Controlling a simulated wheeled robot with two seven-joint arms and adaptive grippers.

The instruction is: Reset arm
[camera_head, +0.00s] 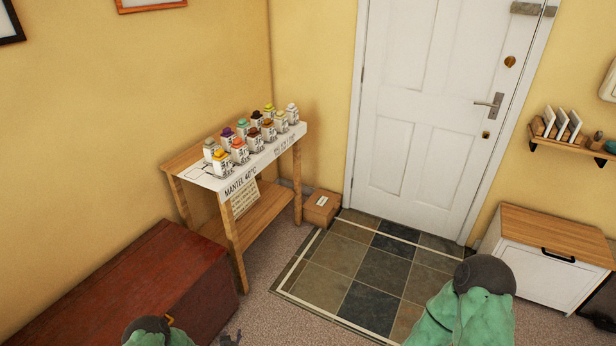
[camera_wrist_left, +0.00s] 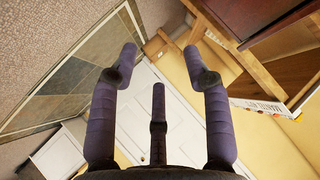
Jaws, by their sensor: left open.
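My left gripper (camera_wrist_left: 160,58) is open in the left wrist view, with its purple-grey fingers spread and nothing between them. In the head view a small dark part of my left gripper (camera_head: 230,340) shows at the bottom edge, beside the red-brown chest. My green left arm shows at the bottom left, and my green right arm at the bottom right. My right gripper is out of view.
A wooden table (camera_head: 236,250) holds several small cartons with coloured caps. A red-brown chest (camera_head: 125,285) stands left, near my left arm. A cardboard box (camera_head: 321,207) sits by the white door (camera_head: 415,120). A white cabinet (camera_head: 540,270) stands right. The tiled floor (camera_head: 365,265) is clear.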

